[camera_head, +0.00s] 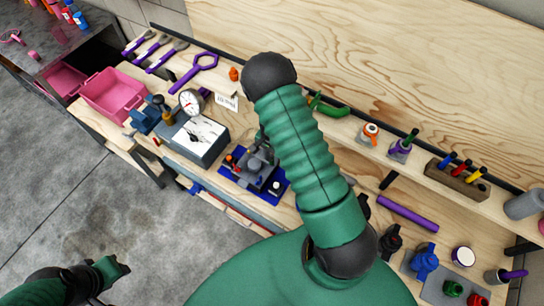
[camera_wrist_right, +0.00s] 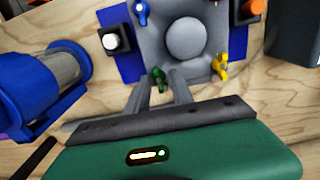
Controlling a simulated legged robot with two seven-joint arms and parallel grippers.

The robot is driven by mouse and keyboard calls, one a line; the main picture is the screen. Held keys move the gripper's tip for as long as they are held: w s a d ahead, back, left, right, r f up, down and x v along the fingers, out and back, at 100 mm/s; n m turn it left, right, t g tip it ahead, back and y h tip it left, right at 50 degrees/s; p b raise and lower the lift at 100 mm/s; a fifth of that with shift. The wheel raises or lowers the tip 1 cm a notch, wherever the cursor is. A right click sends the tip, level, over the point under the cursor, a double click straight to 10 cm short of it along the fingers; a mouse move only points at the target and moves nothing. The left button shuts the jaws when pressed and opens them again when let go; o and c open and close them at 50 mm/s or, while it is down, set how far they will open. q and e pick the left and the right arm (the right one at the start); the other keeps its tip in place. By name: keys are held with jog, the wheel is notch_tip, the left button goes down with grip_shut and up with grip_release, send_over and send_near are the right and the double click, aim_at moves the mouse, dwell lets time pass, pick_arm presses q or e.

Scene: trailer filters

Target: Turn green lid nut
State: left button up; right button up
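The green lid nut (camera_wrist_right: 158,78) sits at the near edge of a grey fixture with a round domed lid (camera_wrist_right: 185,38). My right gripper (camera_wrist_right: 162,80) is at this nut, with its two grey fingers apart and the nut between or just past the tips. I cannot tell whether they touch it. A yellow nut (camera_wrist_right: 219,66) and a blue nut (camera_wrist_right: 141,12) stand at other edges of the fixture. In the head view the fixture (camera_head: 254,170) is partly hidden by my right arm. My left gripper (camera_head: 115,268) hangs over the floor, away from the bench; its opening is unclear.
The fixture stands on a blue base (camera_wrist_right: 114,62) on the wooden bench. A gauge box (camera_head: 203,140) and a pink bin (camera_head: 113,95) are to its left. A large blue cylinder part (camera_wrist_right: 42,85) is close by in the wrist view. Tools and bottles stand right and behind.

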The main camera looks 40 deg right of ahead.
jog(key=shift+r, duration=0.1)
notch_tip(320, 180, up, 16)
jog(key=b, duration=0.1)
jog(key=shift+r, duration=0.25)
jog(key=s+a+f+n+t+b, duration=0.1)
jog(key=s+a+n+b, duration=0.2)
jog(key=a+n, duration=0.4)
jog(key=s+a+f+n+t+b, duration=0.1)
jog(key=s+a+n+b, duration=0.2)
jog(key=s+a+n, duration=0.2)
jog(key=a+n, duration=0.2)
jog(key=a, duration=0.2)
jog(key=shift+n+t, duration=0.3)
jog(key=shift+n, duration=0.1)
